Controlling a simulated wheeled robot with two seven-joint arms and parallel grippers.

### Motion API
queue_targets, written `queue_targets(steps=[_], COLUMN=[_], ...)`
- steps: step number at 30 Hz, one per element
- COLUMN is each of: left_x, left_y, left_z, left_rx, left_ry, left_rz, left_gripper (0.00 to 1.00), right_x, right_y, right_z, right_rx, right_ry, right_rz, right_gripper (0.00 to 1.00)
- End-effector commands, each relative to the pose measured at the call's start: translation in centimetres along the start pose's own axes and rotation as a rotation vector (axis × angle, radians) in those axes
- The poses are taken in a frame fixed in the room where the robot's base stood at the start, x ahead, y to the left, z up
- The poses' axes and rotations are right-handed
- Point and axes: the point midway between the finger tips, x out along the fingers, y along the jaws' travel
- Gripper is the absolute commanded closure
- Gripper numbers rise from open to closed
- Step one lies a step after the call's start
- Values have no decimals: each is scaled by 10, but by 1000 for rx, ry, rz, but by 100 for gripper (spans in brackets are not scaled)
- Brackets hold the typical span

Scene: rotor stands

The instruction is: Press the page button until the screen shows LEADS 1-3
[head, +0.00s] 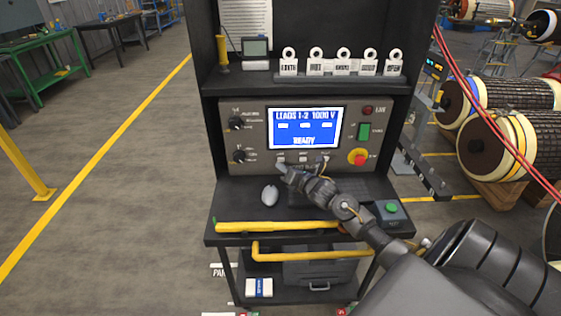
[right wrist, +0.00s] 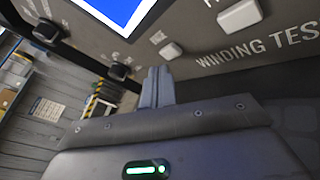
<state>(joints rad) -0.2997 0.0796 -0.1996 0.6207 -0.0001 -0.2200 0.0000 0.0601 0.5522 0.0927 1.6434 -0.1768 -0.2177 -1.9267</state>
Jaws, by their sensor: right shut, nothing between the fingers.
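The tester's screen (head: 304,128) is blue and reads "LEADS 1-2 1000 V" and "READY". A row of small white buttons sits under it; their labels are too small to read surely, so I cannot tell which is the page button. My right gripper (head: 282,167) is shut and empty, just below the row's left end. In the right wrist view its closed fingertips (right wrist: 157,72) point at the panel just below a white button (right wrist: 172,51); I cannot tell whether they touch it. Another white button (right wrist: 240,15) is farther right. My left gripper is not in view.
Two black knobs (head: 238,123) are left of the screen. A mouse (head: 269,195), yellow probes (head: 275,227) and a green-button box (head: 391,210) are on the shelf below.

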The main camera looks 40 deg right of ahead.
Motion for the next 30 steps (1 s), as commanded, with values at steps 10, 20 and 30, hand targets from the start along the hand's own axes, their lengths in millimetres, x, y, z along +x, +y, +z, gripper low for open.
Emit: queue_targets(steps=[10, 20, 30], left_x=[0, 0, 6], left_y=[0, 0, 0], left_z=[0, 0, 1], left_rx=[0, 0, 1], left_ry=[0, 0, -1], left_rz=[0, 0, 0], left_gripper=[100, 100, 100], right_x=[0, 0, 6], right_y=[0, 0, -4], right_z=[0, 0, 3], right_rx=[0, 0, -1], right_ry=[0, 0, 0], right_rz=[0, 0, 0], right_gripper=[100, 100, 100])
